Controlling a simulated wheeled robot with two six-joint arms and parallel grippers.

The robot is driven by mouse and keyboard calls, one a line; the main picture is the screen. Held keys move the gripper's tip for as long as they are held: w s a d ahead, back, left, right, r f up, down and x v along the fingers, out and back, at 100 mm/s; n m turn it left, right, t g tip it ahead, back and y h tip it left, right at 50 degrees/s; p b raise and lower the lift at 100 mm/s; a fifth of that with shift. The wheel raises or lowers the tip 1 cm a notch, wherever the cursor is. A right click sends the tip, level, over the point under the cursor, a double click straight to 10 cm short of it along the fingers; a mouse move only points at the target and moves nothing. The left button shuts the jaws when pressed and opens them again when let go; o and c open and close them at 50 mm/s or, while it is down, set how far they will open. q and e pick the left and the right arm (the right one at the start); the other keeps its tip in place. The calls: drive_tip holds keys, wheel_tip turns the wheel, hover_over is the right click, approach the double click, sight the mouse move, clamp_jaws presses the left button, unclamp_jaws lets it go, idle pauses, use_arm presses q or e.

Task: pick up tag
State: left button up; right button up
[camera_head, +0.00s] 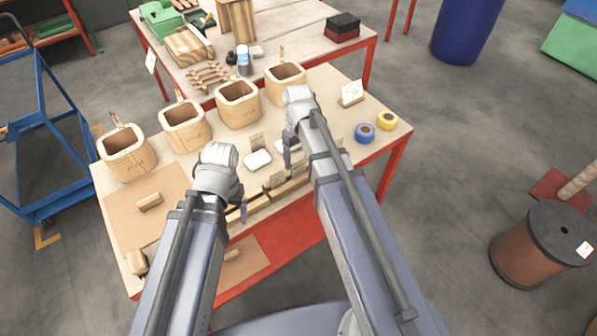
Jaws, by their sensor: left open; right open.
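Several small cards that may be the tag stand on the near table (328,92). A tan card (257,141) stands behind a white dish, and another tan card (277,180) stands near the front edge, between my grippers. A white card in a wooden holder (351,93) stands at the right. My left gripper (243,211) is open and empty, pointing down near the front edge, left of the front card. My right gripper (289,157) is open and empty above the table, right of the white dish. My arms hide part of the table front.
A wood block (149,202) lies at left. A blue cart (42,150) stands further left.

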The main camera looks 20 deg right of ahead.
sight(299, 164)
use_arm(q)
wheel_tip(299, 164, down, 4)
drive_tip(key=b, duration=0.3)
use_arm(e)
wheel_tip(299, 164, down, 4)
drive_tip(key=shift+d+f, duration=0.1)
use_arm(q)
drive_tip(key=shift+r, duration=0.1)
use_arm(e)
drive_tip(key=c, duration=1)
use_arm(q)
drive_tip(key=shift+r, duration=0.1)
use_arm(e)
drive_tip(key=shift+o, duration=0.2)
drive_tip(key=shift+r, duration=0.25)
use_arm(q)
wheel_tip(299, 164, up, 10)
drive_tip(key=p, duration=1)
use_arm(e)
wheel_tip(299, 164, up, 10)
drive_tip(key=shift+f, duration=0.1)
